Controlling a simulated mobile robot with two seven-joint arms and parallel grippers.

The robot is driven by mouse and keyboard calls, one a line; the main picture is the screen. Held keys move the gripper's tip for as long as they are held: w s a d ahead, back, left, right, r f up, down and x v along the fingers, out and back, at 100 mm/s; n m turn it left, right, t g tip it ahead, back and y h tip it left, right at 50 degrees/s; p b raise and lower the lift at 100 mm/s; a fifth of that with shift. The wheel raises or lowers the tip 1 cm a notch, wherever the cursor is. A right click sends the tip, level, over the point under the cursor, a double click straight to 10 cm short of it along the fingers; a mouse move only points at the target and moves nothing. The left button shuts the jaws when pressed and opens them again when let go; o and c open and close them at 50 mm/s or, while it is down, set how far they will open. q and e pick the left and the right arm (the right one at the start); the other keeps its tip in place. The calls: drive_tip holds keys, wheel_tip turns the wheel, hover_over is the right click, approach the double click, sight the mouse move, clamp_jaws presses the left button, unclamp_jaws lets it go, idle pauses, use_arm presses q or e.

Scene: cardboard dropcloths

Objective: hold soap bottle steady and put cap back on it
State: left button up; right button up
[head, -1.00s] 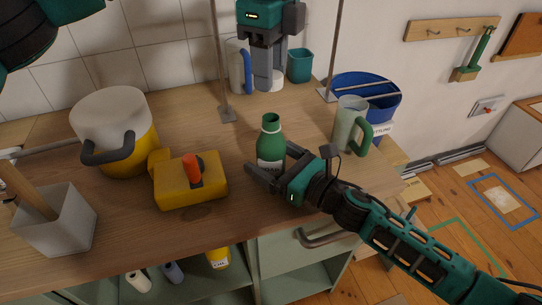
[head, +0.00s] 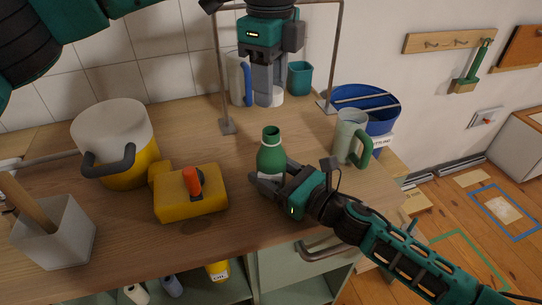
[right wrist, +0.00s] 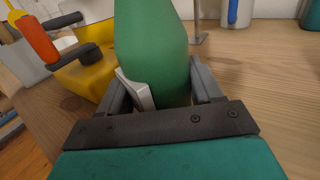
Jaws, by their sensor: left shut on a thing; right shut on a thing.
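The green soap bottle (head: 271,158) stands upright on the wooden counter, its neck open at the top. My right gripper (head: 266,180) is shut on its lower body. The right wrist view shows the bottle (right wrist: 153,50) between both fingers (right wrist: 160,92). My left gripper (head: 267,90) points down behind and above the bottle. It is shut on a white cap (head: 271,97), mostly hidden by the fingers. The cap is apart from the bottle's neck.
A yellow block-like device with a red knob (head: 191,194) sits left of the bottle. A pale mug with a green handle (head: 349,135) stands to the right. A thin metal frame (head: 222,80) rises behind. A yellow-and-white pot (head: 112,135) and grey holder (head: 55,235) stand at left.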

sight(272, 130)
use_arm(q)
drive_tip(key=shift+f, duration=2.3)
drive_tip(key=shift+f, duration=0.1)
drive_tip(key=shift+f, duration=0.8)
drive_tip(key=shift+f, duration=0.55)
drive_tip(key=m, duration=1.1)
drive_tip(key=shift+m, duration=0.4)
drive_tip(key=m, duration=0.5)
drive_tip(key=shift+d, duration=0.15)
drive_tip(key=m, duration=0.6)
drive_tip(key=shift+m, duration=0.4)
